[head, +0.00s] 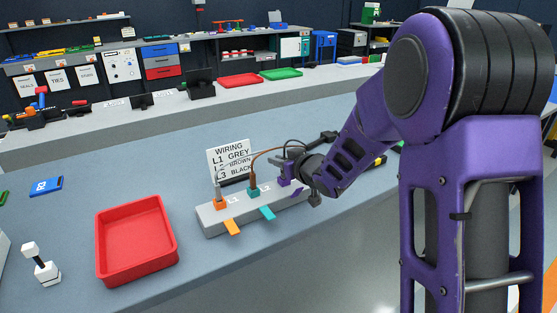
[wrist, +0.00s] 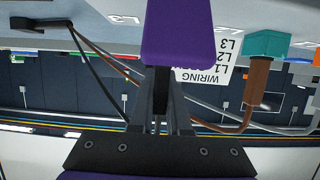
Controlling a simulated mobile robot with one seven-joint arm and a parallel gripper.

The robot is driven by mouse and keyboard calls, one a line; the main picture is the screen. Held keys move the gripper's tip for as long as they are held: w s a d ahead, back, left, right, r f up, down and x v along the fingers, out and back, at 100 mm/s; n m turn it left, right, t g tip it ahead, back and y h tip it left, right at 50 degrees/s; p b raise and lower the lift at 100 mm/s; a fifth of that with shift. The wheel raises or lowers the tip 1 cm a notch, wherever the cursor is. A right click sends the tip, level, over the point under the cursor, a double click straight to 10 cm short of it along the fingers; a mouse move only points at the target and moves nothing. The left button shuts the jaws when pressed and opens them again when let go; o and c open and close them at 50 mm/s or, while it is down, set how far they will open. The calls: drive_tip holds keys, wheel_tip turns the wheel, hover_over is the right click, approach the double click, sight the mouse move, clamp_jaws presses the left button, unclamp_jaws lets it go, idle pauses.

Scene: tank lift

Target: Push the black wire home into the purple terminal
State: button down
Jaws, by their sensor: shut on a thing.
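The purple terminal (head: 284,183) is on the grey terminal block (head: 213,217), right of the teal terminal (head: 254,191). It fills the top middle of the wrist view (wrist: 178,30). My gripper (head: 291,168) is right at it. In the wrist view my gripper's dark fingers (wrist: 160,108) are shut on the black wire (wrist: 160,88), pointing at the purple terminal. The wire's tip is hidden at the terminal's edge, so I cannot tell how deep it sits. The teal terminal, with a brown wire (wrist: 258,82) in it, is beside it in the wrist view (wrist: 268,44).
The orange terminal (head: 220,203) is at the block's left end. A wiring card (head: 229,157) stands behind the block. A red tray (head: 137,240) lies to its left, with a white-and-black object (head: 41,264) farther left. Wires loop close around my gripper. The bench front is clear.

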drive_tip(key=shift+f+b, duration=0.5)
drive_tip(key=shift+f, duration=0.2)
drive_tip(key=c, duration=0.8)
unclamp_jaws()
drive_tip(key=p+v, duration=0.2)
drive_tip(key=v, duration=1.5)
drive_tip(key=shift+s+p, duration=0.2)
drive_tip(key=shift+p, duration=0.2)
drive_tip(key=shift+d+r, duration=0.1)
